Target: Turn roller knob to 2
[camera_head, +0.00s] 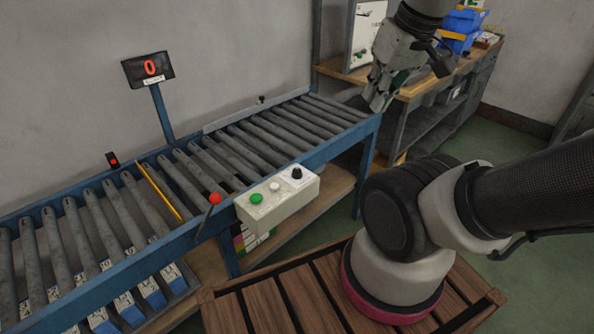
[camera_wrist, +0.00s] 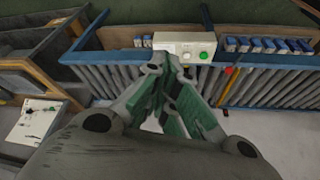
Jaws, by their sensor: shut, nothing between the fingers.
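The roller knob (camera_head: 296,174) is a small black knob at the right end of a white control box (camera_head: 272,207) on the conveyor's front rail. A white button and a green button sit to its left on the box. In the head view my gripper (camera_head: 376,103) is up and to the right of the box, over the conveyor's far right end, apart from the knob. In the wrist view the box (camera_wrist: 184,38) lies beyond my shut, empty fingers (camera_wrist: 173,62); the knob cannot be made out there. Which number the knob points to is too small to read.
A display (camera_head: 148,69) above the roller conveyor (camera_head: 215,150) shows a red 0. A red-topped lever (camera_head: 215,198) stands just left of the box. A workbench (camera_head: 420,85) with blue bins (camera_head: 460,28) is behind my gripper. The space above the box looks clear.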

